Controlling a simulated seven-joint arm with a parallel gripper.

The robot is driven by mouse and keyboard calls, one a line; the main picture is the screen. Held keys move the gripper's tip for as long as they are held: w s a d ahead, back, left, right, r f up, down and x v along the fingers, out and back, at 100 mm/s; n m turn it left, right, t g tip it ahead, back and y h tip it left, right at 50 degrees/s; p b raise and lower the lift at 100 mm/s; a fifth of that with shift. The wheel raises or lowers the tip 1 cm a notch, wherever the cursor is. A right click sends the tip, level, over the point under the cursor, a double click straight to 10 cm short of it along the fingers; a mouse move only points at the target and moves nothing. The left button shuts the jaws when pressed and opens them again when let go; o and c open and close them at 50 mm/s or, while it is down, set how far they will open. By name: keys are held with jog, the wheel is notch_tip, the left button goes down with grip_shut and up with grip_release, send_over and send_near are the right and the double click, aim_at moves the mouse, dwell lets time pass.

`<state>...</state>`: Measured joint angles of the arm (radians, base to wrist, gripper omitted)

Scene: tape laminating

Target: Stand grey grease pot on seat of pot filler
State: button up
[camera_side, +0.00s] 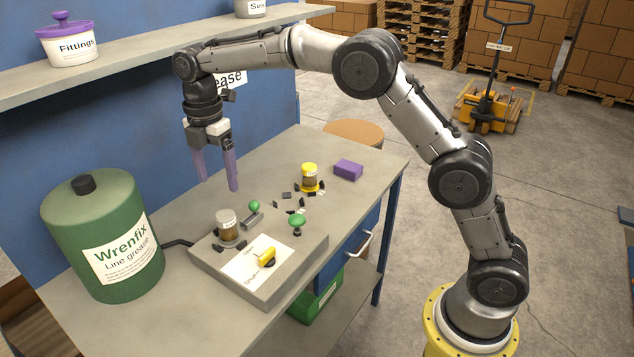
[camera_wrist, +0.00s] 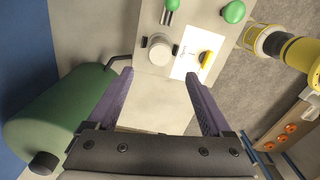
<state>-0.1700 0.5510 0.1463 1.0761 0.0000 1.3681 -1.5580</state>
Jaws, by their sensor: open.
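The grey grease pot (camera_side: 227,225), a small clear pot of brown grease with a grey lid, stands upright on the left part of the grey pot filler (camera_side: 293,284). Small dark pieces sit at its base, and the seat surface under it is hidden. My gripper (camera_side: 219,186), with purple fingers, is open and empty, above the pot and apart from it. In the wrist view the pot's round lid (camera_wrist: 160,48) lies just beyond the gap between my fingertips (camera_wrist: 158,76). The filler also has green knobs (camera_side: 297,220) and a yellow switch (camera_side: 266,256).
A large green Wrenfix drum (camera_side: 103,236) stands left of the filler. A yellow-lidded pot (camera_side: 309,174), scattered dark pieces and a purple block (camera_side: 348,169) are behind it on the bench. A shelf (camera_side: 145,66) with tubs is at the back left.

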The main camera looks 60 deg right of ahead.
jog(key=s+d+r+m+t, duration=0.1)
jog(key=s+d+r+m, duration=0.2)
jog(key=s+r+m, duration=0.35)
jog(key=s+d+r+m+t, duration=0.2)
jog(key=s+d+r+m, duration=0.15)
jog(key=s, duration=0.65)
jog(key=s+d+f+m+t, duration=0.1)
jog(key=s+f+m, duration=0.2)
jog(key=s, duration=0.6)
jog(key=s+d+f+m+t, duration=0.1)
jog(key=s+f+m, duration=0.1)
jog(key=s+m, duration=0.4)
jog(key=s, duration=0.4)
jog(key=shift+d+f+m+t, duration=0.2)
jog(key=shift+f+m+t, duration=0.1)
jog(key=shift+f+m, duration=0.1)
